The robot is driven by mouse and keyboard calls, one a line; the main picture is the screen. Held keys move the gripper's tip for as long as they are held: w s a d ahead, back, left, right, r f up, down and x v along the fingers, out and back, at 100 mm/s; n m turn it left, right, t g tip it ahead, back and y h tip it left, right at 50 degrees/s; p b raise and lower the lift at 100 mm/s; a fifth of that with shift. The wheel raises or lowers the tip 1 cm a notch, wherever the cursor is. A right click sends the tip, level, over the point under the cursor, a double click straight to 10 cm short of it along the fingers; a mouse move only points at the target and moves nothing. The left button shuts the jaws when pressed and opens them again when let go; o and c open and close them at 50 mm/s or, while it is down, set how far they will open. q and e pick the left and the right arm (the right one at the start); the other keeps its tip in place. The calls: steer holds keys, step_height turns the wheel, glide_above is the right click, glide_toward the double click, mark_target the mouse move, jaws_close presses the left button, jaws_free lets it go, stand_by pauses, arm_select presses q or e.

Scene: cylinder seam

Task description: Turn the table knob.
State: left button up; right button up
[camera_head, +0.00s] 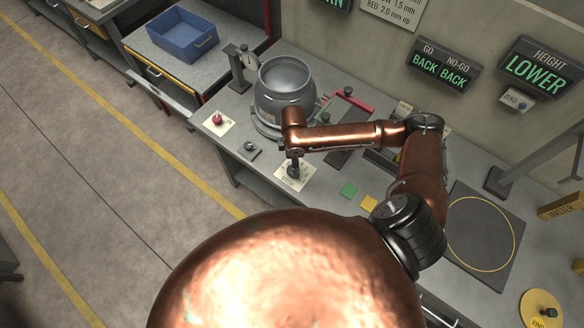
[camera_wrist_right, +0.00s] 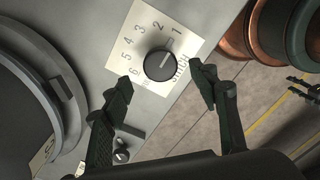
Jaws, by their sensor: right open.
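The table knob (camera_wrist_right: 160,65) is a round black dial on a white card (camera_wrist_right: 140,42) with numbers along one side and lettering beside it. Its pale pointer line aims near the 1. In the head view the card (camera_head: 283,184) lies near the table's front edge, and my gripper largely covers the knob. My right gripper (camera_head: 293,172) points down over it. In the right wrist view the fingers of the right gripper (camera_wrist_right: 160,84) are spread and empty, one toward each side of the knob; no contact shows. My left gripper does not show in the head view.
A grey pot (camera_head: 284,88) stands just behind the knob card. A blue bin (camera_head: 183,35) sits far left.

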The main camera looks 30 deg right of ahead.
step_height(320, 180, down, 5)
steer(key=shift+r, duration=0.1)
stand_by(0.3)
steer(key=c, duration=1.1)
steer(key=shift+c, duration=0.2)
